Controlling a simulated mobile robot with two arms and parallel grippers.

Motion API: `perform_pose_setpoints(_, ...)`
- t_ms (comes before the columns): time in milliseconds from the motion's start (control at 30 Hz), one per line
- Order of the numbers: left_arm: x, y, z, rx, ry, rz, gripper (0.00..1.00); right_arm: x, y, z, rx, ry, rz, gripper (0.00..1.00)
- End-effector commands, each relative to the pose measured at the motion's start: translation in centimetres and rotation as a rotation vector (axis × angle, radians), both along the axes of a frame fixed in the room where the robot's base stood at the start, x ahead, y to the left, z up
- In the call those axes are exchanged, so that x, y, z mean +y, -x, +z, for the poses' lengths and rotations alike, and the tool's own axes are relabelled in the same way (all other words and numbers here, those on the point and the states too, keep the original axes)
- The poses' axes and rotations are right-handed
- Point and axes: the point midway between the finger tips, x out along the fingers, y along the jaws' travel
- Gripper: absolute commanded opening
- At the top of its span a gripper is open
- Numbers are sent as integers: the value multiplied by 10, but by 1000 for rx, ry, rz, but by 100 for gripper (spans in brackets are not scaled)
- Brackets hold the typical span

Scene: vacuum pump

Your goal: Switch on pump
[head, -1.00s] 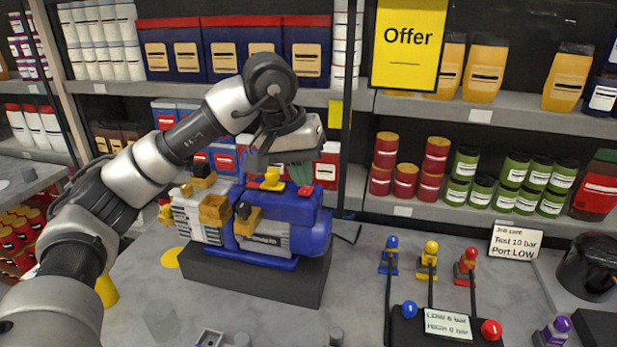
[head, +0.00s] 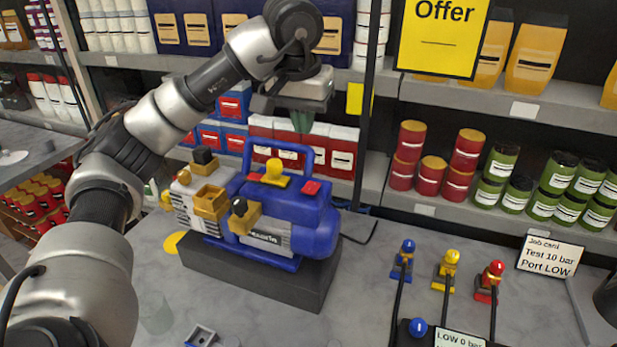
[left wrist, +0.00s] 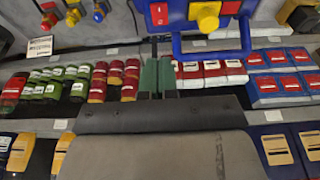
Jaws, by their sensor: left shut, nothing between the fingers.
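The blue vacuum pump (head: 315,225) stands on a dark block on the grey table, with a blue carry handle (head: 300,150) on top. A red switch-like piece (head: 311,187) sits on its top right, beside a yellow fitting (head: 275,170). In the left wrist view the red piece (left wrist: 159,14) carries small white marks, which are too small to read. My left gripper (head: 301,124) is shut and empty, above and apart from the pump top. Its green fingers (left wrist: 157,77) lie together in the left wrist view. My right gripper is not in view.
Blue, yellow and red connectors (head: 450,268) stand on cables at the table's right. A job card (head: 549,256) reads "Test 10 bar, Port LOW". Shelves with red cans (head: 432,172) and green jars (head: 515,193) stand behind. A yellow disc (head: 173,243) lies left of the pump.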

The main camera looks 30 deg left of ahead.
Motion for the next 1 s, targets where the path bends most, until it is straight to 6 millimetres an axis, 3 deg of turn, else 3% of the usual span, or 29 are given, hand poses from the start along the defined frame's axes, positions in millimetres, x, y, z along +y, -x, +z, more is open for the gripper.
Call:
perform_pose_setpoints(333,4,-14,-59,6,0,1,0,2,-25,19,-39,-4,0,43)
perform_pose_setpoints(600,5,-19,-108,4,-1,0,0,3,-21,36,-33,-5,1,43)
perform_pose_setpoints(800,5,-17,-129,2,-1,-1,0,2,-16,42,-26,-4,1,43)
perform_pose_setpoints(1000,4,-17,-134,0,1,0,0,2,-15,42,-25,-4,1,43)
